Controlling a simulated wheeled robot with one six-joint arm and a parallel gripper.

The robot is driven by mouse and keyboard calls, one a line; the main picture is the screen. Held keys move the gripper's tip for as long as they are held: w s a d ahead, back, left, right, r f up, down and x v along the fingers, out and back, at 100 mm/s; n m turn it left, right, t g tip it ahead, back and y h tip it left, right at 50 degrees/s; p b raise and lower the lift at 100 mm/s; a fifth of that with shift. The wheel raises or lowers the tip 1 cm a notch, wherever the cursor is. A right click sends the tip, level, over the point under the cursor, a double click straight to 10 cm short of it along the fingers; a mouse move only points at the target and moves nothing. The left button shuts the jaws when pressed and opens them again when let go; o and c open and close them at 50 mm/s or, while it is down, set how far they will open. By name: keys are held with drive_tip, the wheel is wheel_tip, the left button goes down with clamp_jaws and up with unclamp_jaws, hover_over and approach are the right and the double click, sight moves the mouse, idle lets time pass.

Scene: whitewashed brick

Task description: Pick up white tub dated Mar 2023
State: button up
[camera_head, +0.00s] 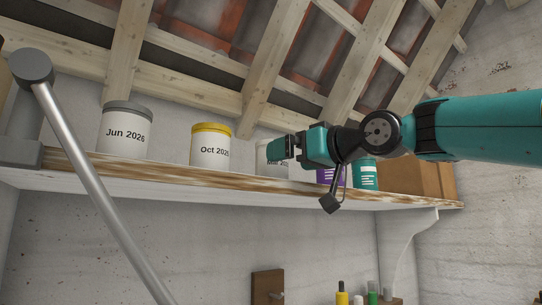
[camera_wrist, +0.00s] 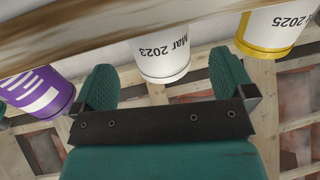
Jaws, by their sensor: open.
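The white tub dated Mar 2023 (camera_wrist: 160,58) appears upside down in the wrist view, ahead of and between my fingers. In the head view the white tub (camera_head: 266,158) stands on the shelf, its label partly hidden behind my gripper (camera_head: 283,147). My gripper (camera_wrist: 165,76) is open, with one teal finger to each side in the wrist view. Nothing is held in it. Whether the fingers overlap the tub in depth, I cannot tell.
On the wooden shelf (camera_head: 230,179), a yellow-lidded Oct 2025 tub (camera_head: 209,150) and a grey-lidded Jun 2026 tub (camera_head: 124,134) stand to the left. A purple tub (camera_head: 327,177), a teal container (camera_head: 366,174) and a cardboard box (camera_head: 408,178) stand right. Sloping rafters (camera_head: 276,65) are above.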

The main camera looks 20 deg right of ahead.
drive_tip(key=shift+w+a, duration=0.35)
drive_tip(key=shift+w, duration=0.2)
drive_tip(key=shift+w+a+r+p, duration=0.15)
drive_tip(key=shift+w+r+p, duration=0.15)
drive_tip(key=shift+p, duration=0.3)
drive_tip(key=p+x, duration=0.2)
drive_tip(key=x, duration=0.1)
drive_tip(key=shift+w+a+r+p, duration=0.1)
drive_tip(key=shift+w+p, duration=0.1)
drive_tip(key=shift+p, duration=0.15)
drive_tip(key=shift+w+a, duration=0.2)
drive_tip(key=shift+w, duration=0.25)
drive_tip(key=c, duration=1.2)
drive_tip(key=shift+o, duration=0.2)
drive_tip(key=shift+b, duration=0.6)
